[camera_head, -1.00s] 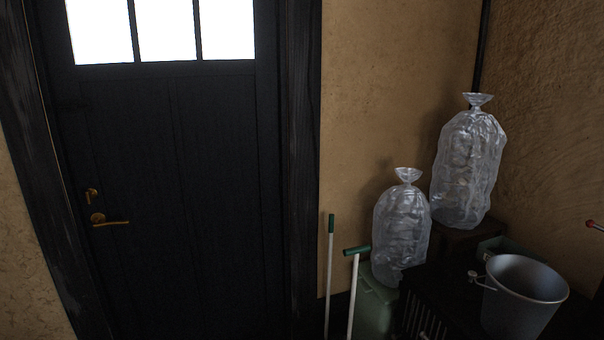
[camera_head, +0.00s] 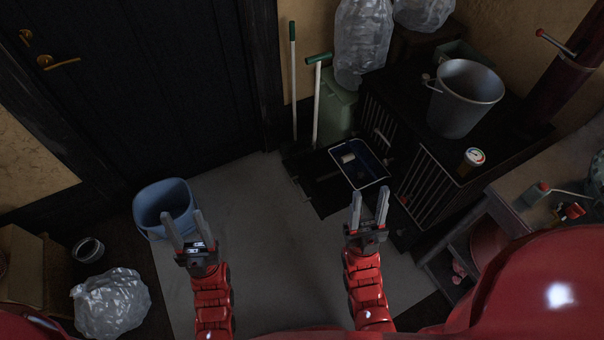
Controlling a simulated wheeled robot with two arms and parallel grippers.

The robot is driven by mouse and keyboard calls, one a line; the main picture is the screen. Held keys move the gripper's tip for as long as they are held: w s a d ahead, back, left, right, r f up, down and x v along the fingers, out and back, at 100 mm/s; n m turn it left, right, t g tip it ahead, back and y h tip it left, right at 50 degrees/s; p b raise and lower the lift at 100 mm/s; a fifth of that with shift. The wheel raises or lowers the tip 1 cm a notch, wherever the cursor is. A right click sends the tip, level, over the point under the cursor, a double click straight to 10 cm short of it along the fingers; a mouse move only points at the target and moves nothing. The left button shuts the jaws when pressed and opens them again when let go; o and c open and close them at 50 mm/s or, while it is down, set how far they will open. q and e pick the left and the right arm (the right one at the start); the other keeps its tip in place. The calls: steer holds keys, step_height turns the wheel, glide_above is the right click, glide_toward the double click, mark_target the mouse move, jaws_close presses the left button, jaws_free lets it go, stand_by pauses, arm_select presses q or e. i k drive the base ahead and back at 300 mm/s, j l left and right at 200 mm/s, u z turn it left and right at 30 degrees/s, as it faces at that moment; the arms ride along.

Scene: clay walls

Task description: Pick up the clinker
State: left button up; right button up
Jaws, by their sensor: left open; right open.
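I cannot pick out anything that is surely the clinker. A small pale piece (camera_head: 348,158) lies in a blue-rimmed tray (camera_head: 372,183) on the floor by the black slatted cabinet; it is too small to identify. My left gripper (camera_head: 184,213) is open and empty, its fingers overlapping the blue bucket (camera_head: 151,192) in the picture. My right gripper (camera_head: 370,194) is open and empty, its fingertips just below the tray in the picture. Both arms reach forward from the bottom edge.
A metal bucket (camera_head: 461,105) and a small jar (camera_head: 472,160) stand on the black cabinet (camera_head: 420,186). Two poles (camera_head: 316,105) lean near a green bin (camera_head: 339,112). A clear bag (camera_head: 110,302) lies lower left. Grey floor (camera_head: 270,230) between the grippers is clear.

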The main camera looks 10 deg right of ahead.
mark_target(360, 176)
steer(key=i+j+z, duration=0.1)
steer(key=z, duration=0.3)
steer(key=j+z, duration=0.1)
steer(key=z, duration=0.3)
steer(key=i+j+z, duration=0.1)
steer(key=z, duration=0.35)
steer(key=i+j+z, duration=0.1)
steer(key=j+z, duration=0.15)
steer(key=j, duration=0.5)
steer(key=j+z, duration=0.25)
steer(key=j, duration=0.55)
steer(key=i+j, duration=0.25)
steer(key=i+l, duration=0.1)
steer(key=i, duration=0.15)
